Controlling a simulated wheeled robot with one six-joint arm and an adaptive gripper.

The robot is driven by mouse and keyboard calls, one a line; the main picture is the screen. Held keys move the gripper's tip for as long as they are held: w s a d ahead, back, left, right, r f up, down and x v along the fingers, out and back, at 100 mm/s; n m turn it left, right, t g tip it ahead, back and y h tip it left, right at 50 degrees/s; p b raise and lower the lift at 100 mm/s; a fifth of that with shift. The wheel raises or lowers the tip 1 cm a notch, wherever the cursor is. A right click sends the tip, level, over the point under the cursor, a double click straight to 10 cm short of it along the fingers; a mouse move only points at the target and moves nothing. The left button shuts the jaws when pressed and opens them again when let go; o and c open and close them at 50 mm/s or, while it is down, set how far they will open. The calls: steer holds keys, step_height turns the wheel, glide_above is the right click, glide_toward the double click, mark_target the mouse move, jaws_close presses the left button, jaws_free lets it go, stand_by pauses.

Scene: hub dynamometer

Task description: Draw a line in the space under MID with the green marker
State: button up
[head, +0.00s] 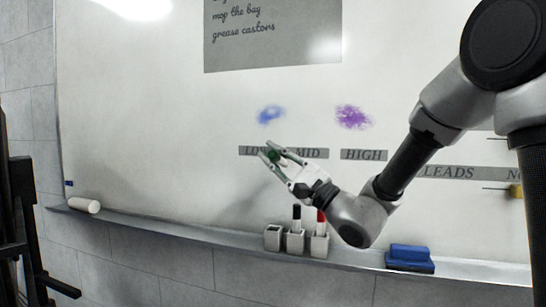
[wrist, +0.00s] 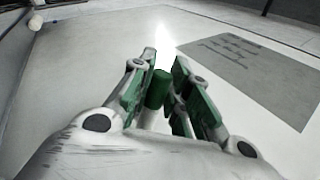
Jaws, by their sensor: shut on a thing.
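My gripper (head: 267,151) is shut on the green marker (head: 274,155), in front of the whiteboard (head: 150,120). The marker also shows between the green finger pads in the wrist view (wrist: 158,89). Its tip is hidden or too small to make out, and I cannot tell whether it touches the board. The fingers partly cover the label to the left of MID, of which a starting L shows. The grey MID label (head: 310,153) is just right of the fingers. My gripper and wrist cover part of the board under MID, and no line is visible there.
A blue smudge (head: 271,114) and a purple smudge (head: 353,117) are above the labels. On the ledge are an empty holder (head: 273,238), a black marker (head: 296,218), a red marker (head: 320,222), a blue eraser (head: 410,257) and a white roll (head: 84,205).

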steer(key=shift+w+d, duration=0.25)
steer(key=shift+w, duration=0.5)
stand_by(0.5)
steer(key=shift+d, duration=0.1)
steer(key=shift+s+d, duration=0.35)
steer(key=shift+d, duration=0.2)
steer(key=shift+s+d, duration=0.15)
steer(key=shift+d, duration=0.65)
steer(key=shift+s+d, duration=0.2)
steer(key=shift+d, duration=0.4)
